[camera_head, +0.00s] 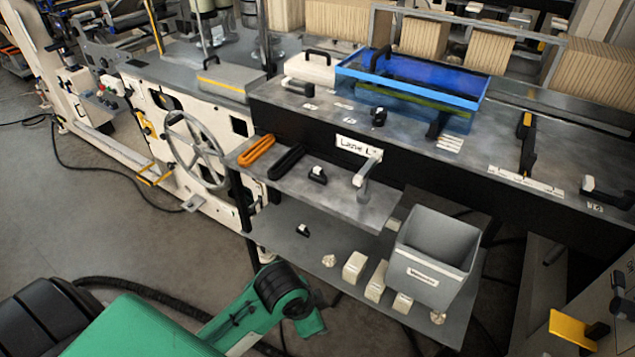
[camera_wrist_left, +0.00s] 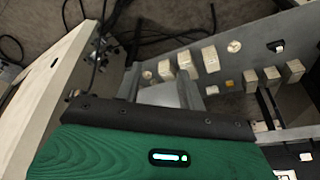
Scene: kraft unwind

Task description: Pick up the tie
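No thing in view is clearly a tie. Two slim closed loops lie side by side on the small upper shelf in the head view: an orange loop (camera_head: 257,150) and a black loop (camera_head: 286,161). I cannot tell whether either is the tie. My left arm reaches in green from the bottom left of the head view, below and in front of the shelves, but its fingers are hidden there. In the left wrist view, my left gripper (camera_wrist_left: 161,82) shows two grey fingers set apart, with nothing clearly held between them. My right gripper is not in view.
A grey bin (camera_head: 432,245) stands on the lower shelf (camera_head: 345,255), beside several pale blocks (camera_head: 375,281). A handwheel (camera_head: 194,150) is left of the shelves. A blue tray (camera_head: 412,78) sits on the machine top. The upper shelf's front is mostly clear.

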